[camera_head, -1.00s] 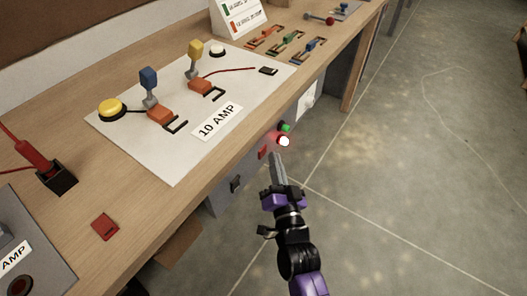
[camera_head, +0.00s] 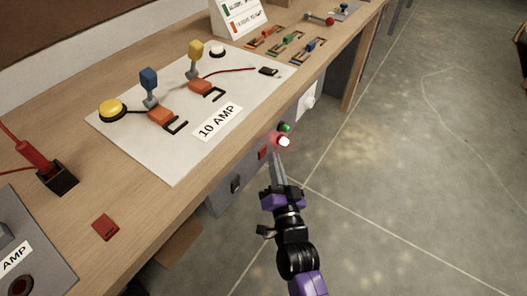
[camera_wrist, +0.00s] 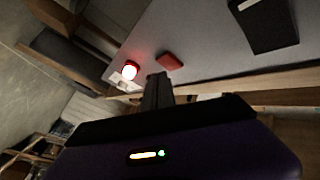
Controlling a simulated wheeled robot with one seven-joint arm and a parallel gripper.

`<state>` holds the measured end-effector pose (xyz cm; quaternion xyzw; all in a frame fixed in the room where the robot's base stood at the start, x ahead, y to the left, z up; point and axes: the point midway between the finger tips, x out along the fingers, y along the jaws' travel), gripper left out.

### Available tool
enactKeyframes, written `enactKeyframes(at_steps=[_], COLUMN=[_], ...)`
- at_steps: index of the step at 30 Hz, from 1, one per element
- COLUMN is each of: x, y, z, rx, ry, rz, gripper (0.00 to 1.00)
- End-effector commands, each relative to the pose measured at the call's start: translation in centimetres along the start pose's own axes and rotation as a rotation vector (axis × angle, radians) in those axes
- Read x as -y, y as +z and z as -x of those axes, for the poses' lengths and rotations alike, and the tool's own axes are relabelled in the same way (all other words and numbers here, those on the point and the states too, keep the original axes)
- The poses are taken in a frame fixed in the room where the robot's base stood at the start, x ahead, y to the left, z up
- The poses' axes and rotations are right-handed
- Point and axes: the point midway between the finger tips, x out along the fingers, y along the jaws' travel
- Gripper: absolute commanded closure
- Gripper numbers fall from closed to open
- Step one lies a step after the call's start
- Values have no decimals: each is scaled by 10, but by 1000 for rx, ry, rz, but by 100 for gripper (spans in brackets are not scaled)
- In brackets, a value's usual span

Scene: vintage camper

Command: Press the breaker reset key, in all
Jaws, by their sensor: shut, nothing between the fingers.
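A small red square key (camera_head: 263,152) sits on the grey front panel (camera_head: 222,200) under the bench edge. It also shows in the wrist view (camera_wrist: 169,61). A glowing red lamp (camera_head: 284,142) is to its right, and it shows in the wrist view (camera_wrist: 130,70) too. My gripper (camera_head: 277,158) is shut and empty, with its fingertips close to the panel between the red key and the lamp. In the wrist view the fingertips (camera_wrist: 158,78) are just below the red key. I cannot tell whether they touch the panel.
A green lamp (camera_head: 285,127) is above the red one, and a black switch (camera_head: 235,184) is left of the key. The bench top (camera_head: 140,215) overhangs the panel and carries a white board (camera_head: 170,170) with levers. The floor (camera_head: 420,190) to the right is clear.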

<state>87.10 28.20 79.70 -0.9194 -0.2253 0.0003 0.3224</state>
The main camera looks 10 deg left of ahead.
Motion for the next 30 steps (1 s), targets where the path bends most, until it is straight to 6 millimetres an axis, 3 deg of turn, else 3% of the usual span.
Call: enactKeyframes(at_steps=[30], x=[6], y=[5], z=[-8], rx=[1], ry=[-1], rz=[-2], gripper=[100])
